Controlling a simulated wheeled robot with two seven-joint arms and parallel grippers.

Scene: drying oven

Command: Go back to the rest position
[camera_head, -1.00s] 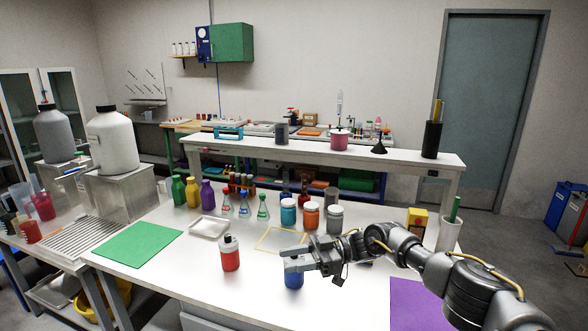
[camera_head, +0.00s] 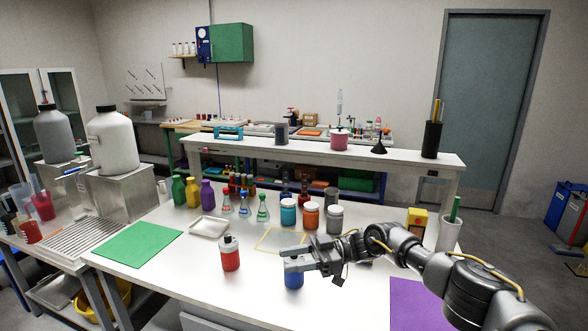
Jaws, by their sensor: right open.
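My right gripper (camera_head: 292,260) is open, with its arm coming in from the right over the white table (camera_head: 190,270). Its fingers are at the top of a blue bottle (camera_head: 293,280), and they hide the bottle's upper part. I cannot tell whether they touch it. My left gripper is not in view.
Blue, orange and grey-lidded jars (camera_head: 311,215) and several flasks (camera_head: 263,210) stand behind the gripper. A yellow outlined square (camera_head: 268,240) and a white tray (camera_head: 209,227) lie nearby. A green mat (camera_head: 135,247) is at left, a purple mat (camera_head: 415,300) at right.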

